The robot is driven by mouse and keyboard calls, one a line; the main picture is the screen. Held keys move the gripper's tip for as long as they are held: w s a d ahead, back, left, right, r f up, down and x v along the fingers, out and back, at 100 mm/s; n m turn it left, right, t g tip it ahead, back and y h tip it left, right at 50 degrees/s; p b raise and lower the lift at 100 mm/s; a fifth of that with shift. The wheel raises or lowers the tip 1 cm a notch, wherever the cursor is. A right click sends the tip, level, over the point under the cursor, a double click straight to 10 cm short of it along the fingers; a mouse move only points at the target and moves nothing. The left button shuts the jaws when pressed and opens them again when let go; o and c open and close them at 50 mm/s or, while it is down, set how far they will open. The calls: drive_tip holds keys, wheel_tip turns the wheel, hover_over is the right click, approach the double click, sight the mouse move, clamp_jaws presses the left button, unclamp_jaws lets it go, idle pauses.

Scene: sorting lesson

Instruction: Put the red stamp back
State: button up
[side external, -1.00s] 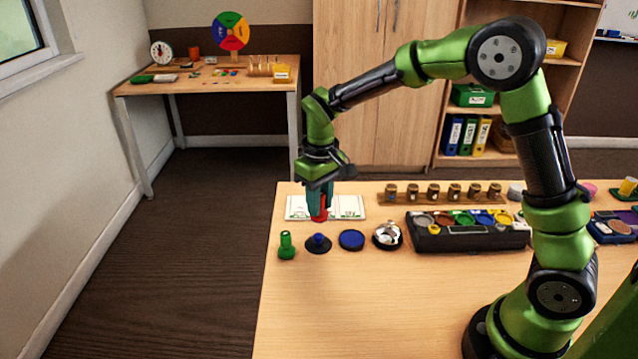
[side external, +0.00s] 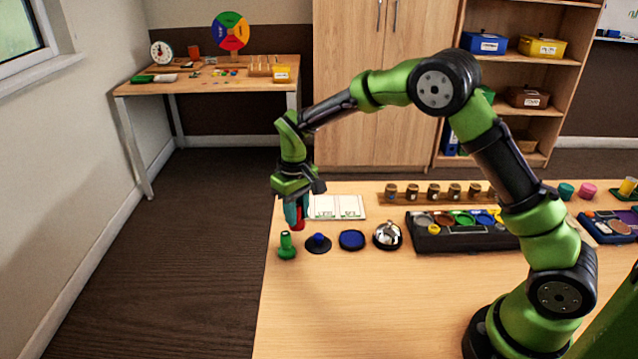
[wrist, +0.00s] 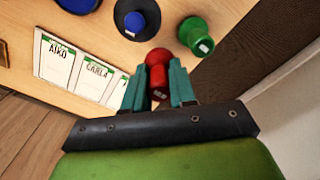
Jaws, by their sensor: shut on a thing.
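My gripper (side external: 296,214) is shut on the red stamp (side external: 298,223) and holds it just above the table's left edge region, near the left end of the white cards. In the wrist view the red stamp (wrist: 157,66) sits between the two teal fingers (wrist: 160,88). The green stamp (side external: 287,247) stands upright on the table, just in front of the held stamp. In the wrist view the green stamp (wrist: 195,36) shows right beside the red one. The red stamp's lower end is partly hidden in the side view.
White name cards (side external: 338,206) lie behind. The front table (side external: 340,300) is clear.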

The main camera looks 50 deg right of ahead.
drive_tip(key=shift+w+a+f, duration=0.1)
drive_tip(key=shift+w+a, duration=0.05)
drive_tip(key=shift+w, duration=1.25)
drive_tip(key=shift+w+f, duration=0.1)
drive_tip(key=shift+f, duration=1.7)
drive_tip(key=o, duration=0.8)
drive_tip(key=shift+f, duration=0.15)
drive_tip(key=shift+o, duration=0.2)
